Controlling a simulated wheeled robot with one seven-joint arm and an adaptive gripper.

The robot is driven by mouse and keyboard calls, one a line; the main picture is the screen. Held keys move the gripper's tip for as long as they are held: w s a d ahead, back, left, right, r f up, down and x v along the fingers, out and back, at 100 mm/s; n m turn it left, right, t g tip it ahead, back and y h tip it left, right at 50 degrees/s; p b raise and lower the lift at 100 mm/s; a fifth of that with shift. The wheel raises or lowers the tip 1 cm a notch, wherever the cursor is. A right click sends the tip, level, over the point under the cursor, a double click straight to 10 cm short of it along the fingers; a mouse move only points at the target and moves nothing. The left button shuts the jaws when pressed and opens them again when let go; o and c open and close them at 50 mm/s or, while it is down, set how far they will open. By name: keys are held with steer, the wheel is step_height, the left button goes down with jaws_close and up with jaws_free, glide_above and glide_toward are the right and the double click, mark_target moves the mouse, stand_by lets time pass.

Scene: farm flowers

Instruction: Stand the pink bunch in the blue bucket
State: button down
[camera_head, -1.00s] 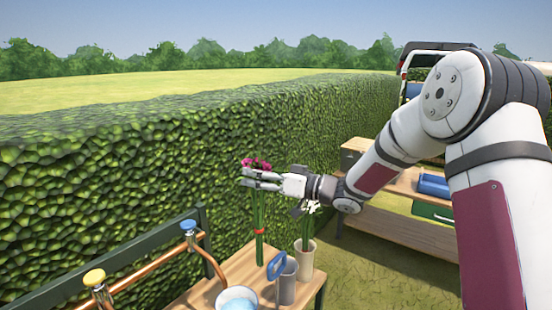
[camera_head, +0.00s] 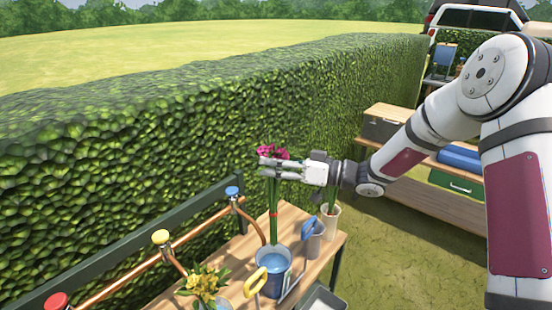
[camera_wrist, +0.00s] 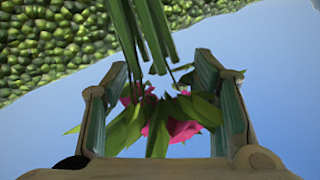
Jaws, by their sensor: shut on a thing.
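The pink bunch (camera_head: 274,212) has pink blooms on top, long green stems and a red band low on the stems. My gripper (camera_head: 264,168) is shut on it just below the blooms and holds it upright. The blue bucket (camera_head: 274,283) stands on the wooden table with water in it. The stem ends show at the bucket's far rim; I cannot tell whether they are above, behind or just inside it. In the wrist view, the bunch's leaves and blooms (camera_wrist: 160,125) sit between my gripper's fingers (camera_wrist: 163,110). The bucket is not in that view.
Right of the bucket stand a grey container with a blue-handled tool (camera_head: 312,230) and a pale pot (camera_head: 330,218). A yellow-handled tool (camera_head: 256,282) and yellow flowers (camera_head: 204,285) are in front. Copper pipes with taps (camera_head: 162,237) run left. A hedge (camera_head: 130,170) stands behind.

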steer(key=b, duration=0.3)
glide_above(275, 225)
steer(key=w, duration=0.1)
steer(key=shift+a+f, duration=0.1)
steer(key=shift+f, duration=4.8)
steer(key=shift+f+b, duration=2.55)
steer(key=shift+f, duration=3.35)
steer(key=c, duration=0.6)
jaws_free()
steer(key=v, duration=1.2)
